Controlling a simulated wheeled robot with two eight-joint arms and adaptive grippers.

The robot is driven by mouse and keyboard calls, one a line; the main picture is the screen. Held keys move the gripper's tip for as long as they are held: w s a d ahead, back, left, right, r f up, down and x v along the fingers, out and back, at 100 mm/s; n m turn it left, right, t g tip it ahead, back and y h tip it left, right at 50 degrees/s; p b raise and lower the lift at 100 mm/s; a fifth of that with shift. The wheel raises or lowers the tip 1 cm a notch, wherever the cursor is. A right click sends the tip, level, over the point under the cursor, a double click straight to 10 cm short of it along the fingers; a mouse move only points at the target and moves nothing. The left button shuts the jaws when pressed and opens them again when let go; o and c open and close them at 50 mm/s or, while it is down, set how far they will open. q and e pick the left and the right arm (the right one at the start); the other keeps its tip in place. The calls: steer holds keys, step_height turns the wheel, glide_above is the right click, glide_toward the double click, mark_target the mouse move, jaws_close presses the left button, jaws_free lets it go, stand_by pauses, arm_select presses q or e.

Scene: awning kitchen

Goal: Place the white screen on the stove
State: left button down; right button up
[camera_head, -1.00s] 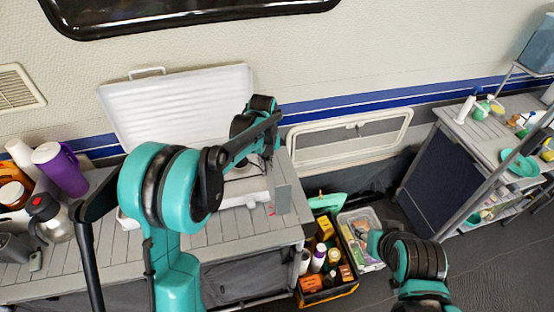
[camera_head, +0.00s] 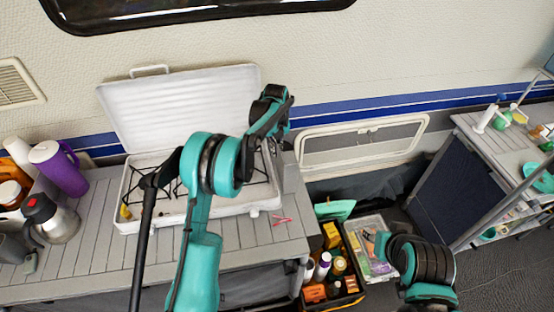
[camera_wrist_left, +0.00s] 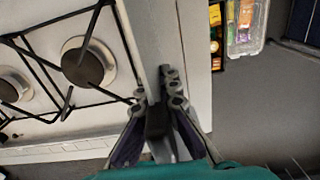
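The stove (camera_head: 140,222) is an open white camping stove on the slatted table, its lid raised against the wall. Its burners and black grate also show in the left wrist view (camera_wrist_left: 60,131). My left gripper (camera_head: 268,118) is above the stove's right part. In the left wrist view, its fingers (camera_wrist_left: 158,103) close on a thin pale grey strip, which looks like the white screen (camera_wrist_left: 152,40) seen nearly edge-on. The strip runs along the stove's right side; its lower part is hidden. In the head view I cannot make the screen out clearly. My right gripper does not show.
A purple jug (camera_head: 62,170) and a steel flask (camera_head: 55,220) stand on the table's left end. A pink-red item (camera_head: 283,220) lies right of the stove. On the floor are a crate of bottles (camera_head: 352,296) and a clear bin (camera_head: 378,282). A side table (camera_head: 490,150) stands right.

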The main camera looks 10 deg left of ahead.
mark_target(277, 158)
arm_select(q)
steer(key=f, duration=0.2)
steer(key=w+f+b, duration=0.1)
steer(key=f, duration=0.1)
steer(key=shift+f, duration=0.3)
steer(key=shift+s, duration=0.1)
steer(key=shift+f, duration=0.15)
steer(key=c, duration=1.7)
jaws_free()
